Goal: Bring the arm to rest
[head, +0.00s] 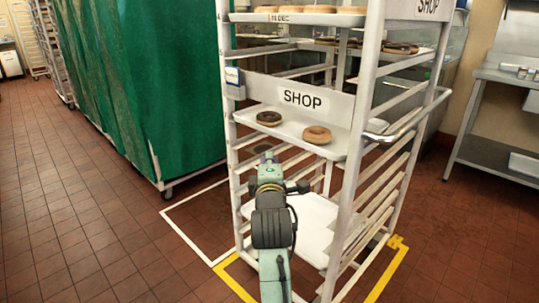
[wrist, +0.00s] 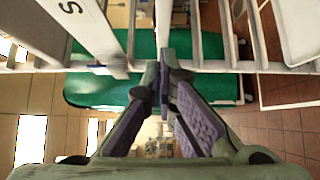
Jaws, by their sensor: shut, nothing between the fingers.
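My arm (head: 272,228) reaches up from the bottom of the head view, in front of a white rack (head: 358,120). My gripper (head: 267,158) is at the arm's far end, close to the rack's front and below the left part of a shelf tray. In the wrist view my gripper (wrist: 165,75) has its fingertips together, with nothing visible between them. Rack bars cross the picture just beyond the fingertips. I cannot tell whether the fingers touch the rack.
The rack's middle tray (head: 290,124) holds a dark donut (head: 269,118) and a lighter donut (head: 317,135). More donuts lie on upper trays. A green-covered rack (head: 150,80) stands left. A steel table (head: 500,120) stands right. Tiled floor at lower left is clear.

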